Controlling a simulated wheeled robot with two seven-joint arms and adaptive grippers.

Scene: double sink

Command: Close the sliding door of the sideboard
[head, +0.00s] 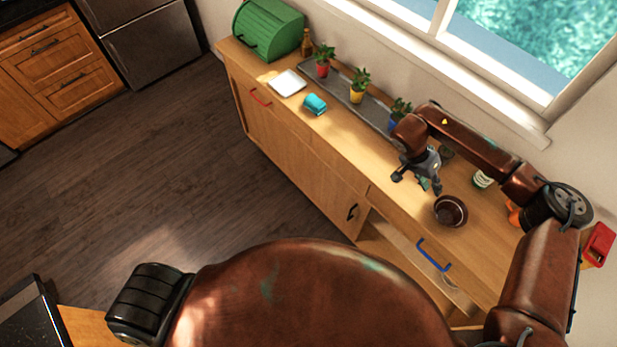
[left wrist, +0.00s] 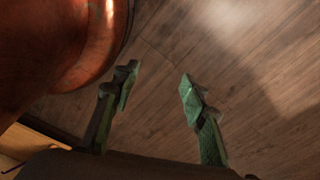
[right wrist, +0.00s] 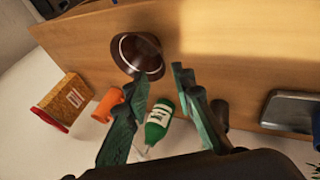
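The wooden sideboard (head: 290,130) stands along the wall under the window. Its sliding door (head: 320,190) bears a black handle (head: 352,212) near its right edge. To the right of the door, below the drawer with the blue handle (head: 433,255), the front is open and part of the interior (head: 400,250) shows. My own body hides the lower part. My right gripper (head: 420,185) is open and empty above the sideboard top, beside a brown bowl (head: 451,211); it also shows in the right wrist view (right wrist: 160,78). My left gripper (left wrist: 158,78) is open and empty over the floor, outside the head view.
On the top stand a green bread box (head: 268,28), a white plate (head: 287,83), a cyan cup (head: 315,104) and potted plants (head: 358,88) on a grey tray. A green bottle (right wrist: 158,122) and an orange thing (right wrist: 107,104) are near my right gripper. Floor before the sideboard is clear.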

